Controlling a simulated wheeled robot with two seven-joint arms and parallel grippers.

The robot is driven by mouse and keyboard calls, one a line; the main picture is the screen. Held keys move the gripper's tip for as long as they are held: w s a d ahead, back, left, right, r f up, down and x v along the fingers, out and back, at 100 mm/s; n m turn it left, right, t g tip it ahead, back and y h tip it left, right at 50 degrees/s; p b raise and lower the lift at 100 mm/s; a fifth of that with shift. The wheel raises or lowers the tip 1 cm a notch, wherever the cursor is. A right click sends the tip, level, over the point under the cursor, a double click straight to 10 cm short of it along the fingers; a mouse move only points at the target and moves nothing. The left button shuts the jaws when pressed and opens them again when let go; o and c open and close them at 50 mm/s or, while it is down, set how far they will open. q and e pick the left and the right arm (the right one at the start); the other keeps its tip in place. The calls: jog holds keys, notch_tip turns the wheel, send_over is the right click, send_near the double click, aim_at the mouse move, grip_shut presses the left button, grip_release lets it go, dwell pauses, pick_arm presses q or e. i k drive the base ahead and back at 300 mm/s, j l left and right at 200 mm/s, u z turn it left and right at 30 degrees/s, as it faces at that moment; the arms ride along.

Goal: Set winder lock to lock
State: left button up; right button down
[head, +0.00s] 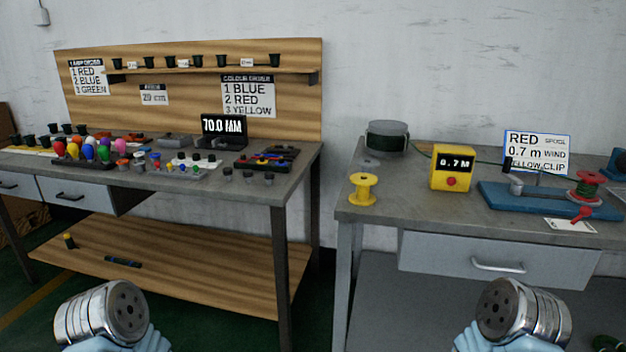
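The winder is a long blue base (525,201) on the grey right-hand table. A spool with red flanges and dark green winding (587,188) stands at its right end. A small red lever (581,214) sits at the base's front edge, by a white label card (568,226); the card's print is too small to read, so I cannot tell the lever's setting. A grey post (517,186) stands on the base's left part. Two metal links of my arms show at the bottom left and right, well short of the winder. No gripper fingers are in view.
A yellow meter (453,167) reads 0.7 M. A yellow spool (363,188) and a dark green wire drum (387,138) stand left of it. A sign (536,152) stands behind the winder. The left workbench (225,190) is crowded. The right table's front middle is clear, above a drawer (500,262).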

aim_at(585, 210)
jog(key=i+l+z, duration=0.1)
jog(key=z, duration=0.4)
jog(key=i+l+z, duration=0.1)
jog(key=l+z, duration=0.15)
jog(key=z, duration=0.2)
jog(key=i+l+z, duration=0.1)
jog(key=z, duration=0.4)
